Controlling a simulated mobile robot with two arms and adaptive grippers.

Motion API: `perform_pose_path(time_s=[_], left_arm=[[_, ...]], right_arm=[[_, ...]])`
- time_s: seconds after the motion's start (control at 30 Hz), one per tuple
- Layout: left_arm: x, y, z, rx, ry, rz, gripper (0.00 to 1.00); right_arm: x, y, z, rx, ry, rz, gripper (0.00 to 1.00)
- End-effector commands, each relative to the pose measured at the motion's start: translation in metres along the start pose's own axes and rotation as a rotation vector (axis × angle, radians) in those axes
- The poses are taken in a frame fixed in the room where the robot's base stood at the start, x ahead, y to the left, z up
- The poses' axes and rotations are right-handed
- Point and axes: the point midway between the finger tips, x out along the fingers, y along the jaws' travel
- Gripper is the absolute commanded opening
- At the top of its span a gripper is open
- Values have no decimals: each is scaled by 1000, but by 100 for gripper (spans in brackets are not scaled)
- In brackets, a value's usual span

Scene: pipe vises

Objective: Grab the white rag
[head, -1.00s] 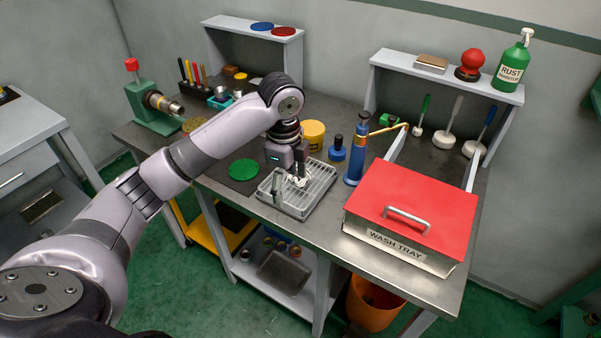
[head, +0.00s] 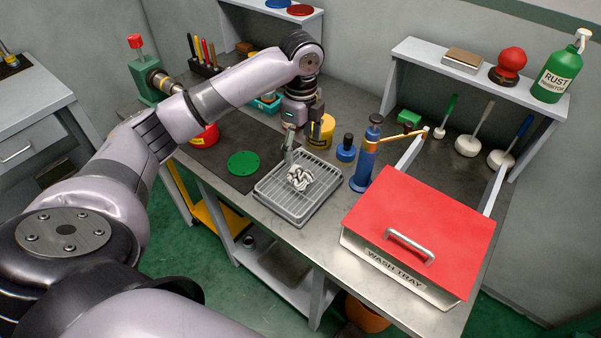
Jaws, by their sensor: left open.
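The white rag (head: 300,178), crumpled, lies on a grey slatted tray (head: 326,204) near the front edge of the bench. My left gripper (head: 302,149) is just behind and above the rag, its fingers pointing down and spread apart. It is open and holds nothing. The rag shows whole, apart from the fingers. My right gripper is not in view.
A blue pump (head: 365,155) with a brass spout and a blue bottle (head: 346,149) stand right of the tray. A red-lidded wash tray (head: 440,220) fills the bench's right. A yellow tub (head: 322,132) is behind; a green disc (head: 243,164) lies left.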

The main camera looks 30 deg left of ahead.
Motion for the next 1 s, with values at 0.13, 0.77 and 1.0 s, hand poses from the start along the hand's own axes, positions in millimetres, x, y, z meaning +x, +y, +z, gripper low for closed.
perform_pose_path(time_s=[0.13,0.77,1.0], left_arm=[[32,1,0,0,0,5,73],[107,-1,-2,-1,1,1,73],[119,-2,-2,1,0,-1,73]], right_arm=[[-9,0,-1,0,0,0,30],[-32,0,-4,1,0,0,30],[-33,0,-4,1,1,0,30]])
